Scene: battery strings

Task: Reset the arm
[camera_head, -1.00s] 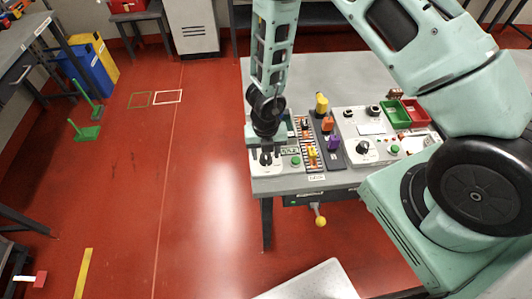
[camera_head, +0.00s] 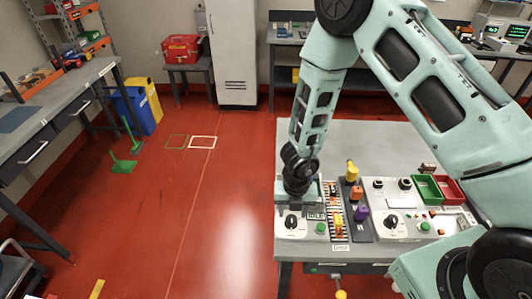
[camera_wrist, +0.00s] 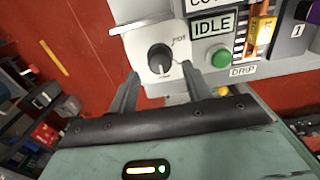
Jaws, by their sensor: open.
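My gripper (camera_wrist: 160,72) is open. In the wrist view its two fingers point at a white control panel (camera_wrist: 136,47). A black knob (camera_wrist: 159,58) shows just past and between the fingertips, and nothing is held. I cannot tell how far the fingers are from the panel. In the head view my arm reaches down to the left end of the workbench (camera_head: 365,135), with the wrist over the left panel (camera_head: 283,232). The fingertips are hard to make out there.
A green button (camera_wrist: 220,58) and an IDLE display (camera_wrist: 213,24) sit right of the knob. A yellow-handled part (camera_head: 351,172), a second panel with a knob (camera_head: 391,221), a green bin (camera_head: 428,187) and a red bin (camera_head: 449,190) stand to the right. Open red floor lies left.

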